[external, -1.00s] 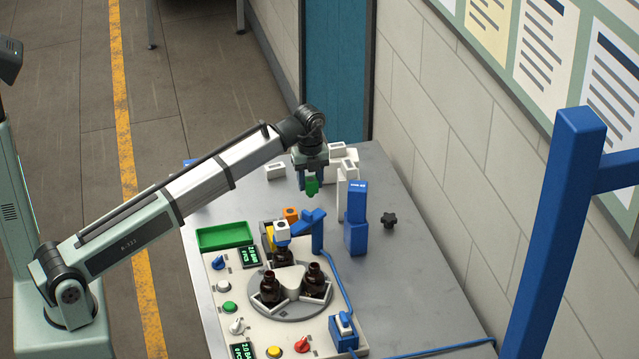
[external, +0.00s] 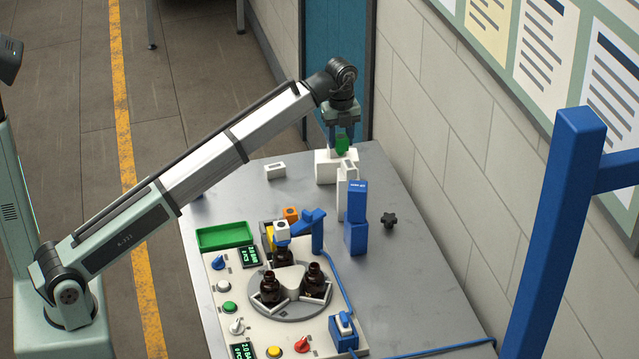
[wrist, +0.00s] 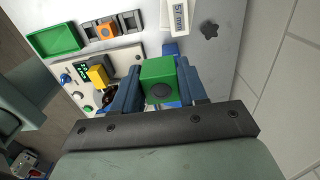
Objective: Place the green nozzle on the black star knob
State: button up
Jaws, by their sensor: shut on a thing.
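The green nozzle (external: 342,144) is a small green block with a dark round spot on its face in the wrist view (wrist: 159,80). My gripper (external: 341,140) is shut on it and holds it up at the far end of the table, in front of or above a white block. Both blue fingers flank the nozzle in the wrist view. The black star knob (external: 389,220) lies on the bare table to the right of the blue block, nearer the camera than my gripper. It also shows at the upper right of the wrist view (wrist: 210,31), apart from the nozzle.
White blocks (external: 326,168) stand near my gripper, and a tall blue block (external: 356,238) stands left of the knob. The panel's turntable (external: 258,310) holds amber bottles (external: 270,287). A green tray (external: 224,235) is at the left. The table right of the knob is clear.

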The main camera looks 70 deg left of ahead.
jog(key=w+d, duration=0.4)
jog(key=w, duration=1)
send_over(389, 216)
jog(key=shift+f, duration=10.65)
jog(key=shift+f, duration=0.15)
jog(key=o, duration=1)
jog(key=shift+o, duration=0.2)
notch_tip(389, 216, up, 12)
jog(key=shift+a, duration=0.15)
